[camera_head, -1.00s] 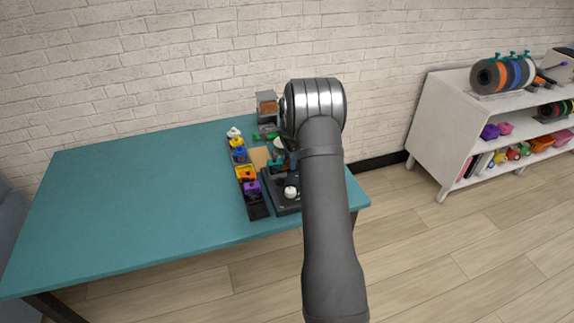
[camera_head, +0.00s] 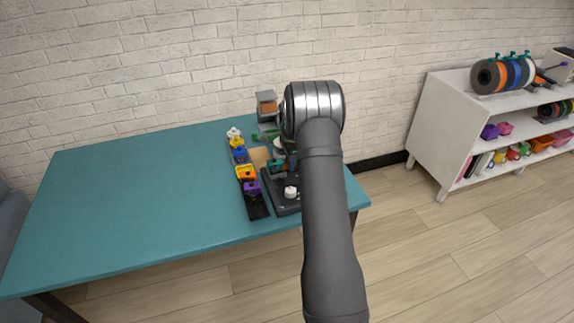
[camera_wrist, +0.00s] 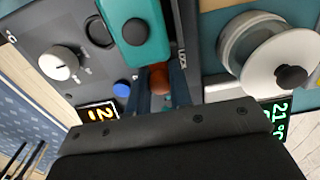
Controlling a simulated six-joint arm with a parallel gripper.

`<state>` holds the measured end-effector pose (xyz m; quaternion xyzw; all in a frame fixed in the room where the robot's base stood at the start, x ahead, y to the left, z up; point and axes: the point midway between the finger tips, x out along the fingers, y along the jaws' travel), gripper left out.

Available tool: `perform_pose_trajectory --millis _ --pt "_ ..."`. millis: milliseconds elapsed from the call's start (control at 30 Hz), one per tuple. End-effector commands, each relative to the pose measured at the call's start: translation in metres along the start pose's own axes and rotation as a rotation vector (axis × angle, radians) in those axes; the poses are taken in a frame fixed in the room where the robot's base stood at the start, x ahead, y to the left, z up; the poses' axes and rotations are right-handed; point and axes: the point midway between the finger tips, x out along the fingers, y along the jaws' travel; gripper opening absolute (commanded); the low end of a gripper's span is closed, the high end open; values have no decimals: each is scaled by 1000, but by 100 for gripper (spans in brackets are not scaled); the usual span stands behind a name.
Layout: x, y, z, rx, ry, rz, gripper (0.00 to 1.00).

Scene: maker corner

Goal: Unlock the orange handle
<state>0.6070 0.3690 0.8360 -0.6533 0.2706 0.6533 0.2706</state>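The orange handle (camera_wrist: 159,79) shows in the wrist view as a small, shaded orange-brown knob below the teal block. My gripper (camera_wrist: 161,92) has a dark finger on each side of this knob. The gap looks narrow, but I cannot tell whether the fingers press on it. Part of the knob and whatever it is fixed to are hidden. White lettering, partly cut off, runs along the dark panel (camera_wrist: 80,25) right of the handle. In the head view my arm hides the gripper and the handle.
The teal block (camera_wrist: 134,30) with a black knob is close above the fingers. A round white-lidded vessel (camera_wrist: 265,50) stands to the right. A white dial (camera_wrist: 58,62), blue button (camera_wrist: 121,89) and lit displays are nearby. The left of the teal table (camera_head: 120,205) is clear.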

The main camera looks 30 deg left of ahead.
Motion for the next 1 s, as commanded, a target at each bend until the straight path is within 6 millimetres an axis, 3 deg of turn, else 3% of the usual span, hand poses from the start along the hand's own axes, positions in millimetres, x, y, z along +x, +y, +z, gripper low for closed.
perform_pose_trajectory --millis 1000 --pt "-1 0 -26 0 0 0 7"
